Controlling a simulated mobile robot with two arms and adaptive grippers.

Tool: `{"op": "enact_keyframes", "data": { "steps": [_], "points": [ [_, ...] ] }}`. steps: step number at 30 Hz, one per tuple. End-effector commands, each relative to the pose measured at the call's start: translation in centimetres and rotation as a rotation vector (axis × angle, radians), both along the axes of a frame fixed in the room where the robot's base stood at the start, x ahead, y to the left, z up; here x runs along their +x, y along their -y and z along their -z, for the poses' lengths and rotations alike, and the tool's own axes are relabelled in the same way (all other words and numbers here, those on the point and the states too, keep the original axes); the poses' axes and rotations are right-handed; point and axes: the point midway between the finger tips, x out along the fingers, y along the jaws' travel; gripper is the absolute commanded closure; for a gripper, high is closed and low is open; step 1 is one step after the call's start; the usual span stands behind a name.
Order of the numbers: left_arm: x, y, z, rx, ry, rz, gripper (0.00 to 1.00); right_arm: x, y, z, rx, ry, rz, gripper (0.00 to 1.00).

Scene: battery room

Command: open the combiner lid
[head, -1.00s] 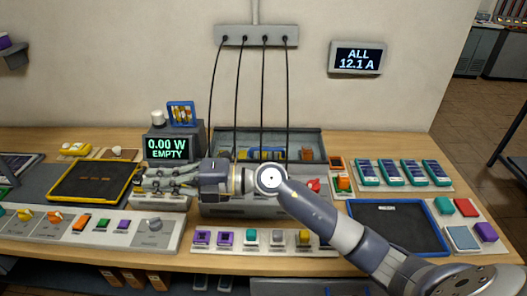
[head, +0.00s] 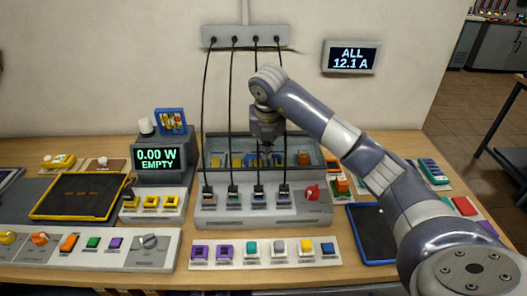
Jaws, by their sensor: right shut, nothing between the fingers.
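The combiner (head: 300,210) is a grey box at the middle of the bench, with several plugs and black cables along its front and a red knob (head: 311,192) at its right. Behind the plugs a dark-framed panel (head: 315,148) rises at the back, with yellow, blue and orange parts showing in it. I cannot tell whether this is a clear lid or an open compartment. My right gripper (head: 265,152) points down in front of this panel, behind the plug row. It is shut and empty, and its fingertips are small and partly lost against the dark parts. My left gripper is not in view.
The cables hang from a wall strip (head: 222,37) close to my right arm. A meter (head: 160,158) reading 0.00 W EMPTY stands left of the combiner. A row of coloured blocks (head: 265,250) lies in front. A dark blue-edged tray (head: 375,232) lies at the right.

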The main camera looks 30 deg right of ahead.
Motion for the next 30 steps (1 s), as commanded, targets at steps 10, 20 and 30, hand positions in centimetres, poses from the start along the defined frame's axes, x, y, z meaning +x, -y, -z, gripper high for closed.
{"op": "enact_keyframes", "data": {
  "steps": [10,20,30],
  "points": [
    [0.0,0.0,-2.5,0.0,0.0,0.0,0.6,1.5,0.8,5.8,0.002,-0.005,-0.004,1.0],
    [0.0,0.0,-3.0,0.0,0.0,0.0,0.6,2.2,1.1,8.1,0.002,0.0,-0.006,1.0],
    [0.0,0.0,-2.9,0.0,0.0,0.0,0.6,2.3,1.2,8.1,0.003,-0.002,-0.005,1.0]
  ]
}}
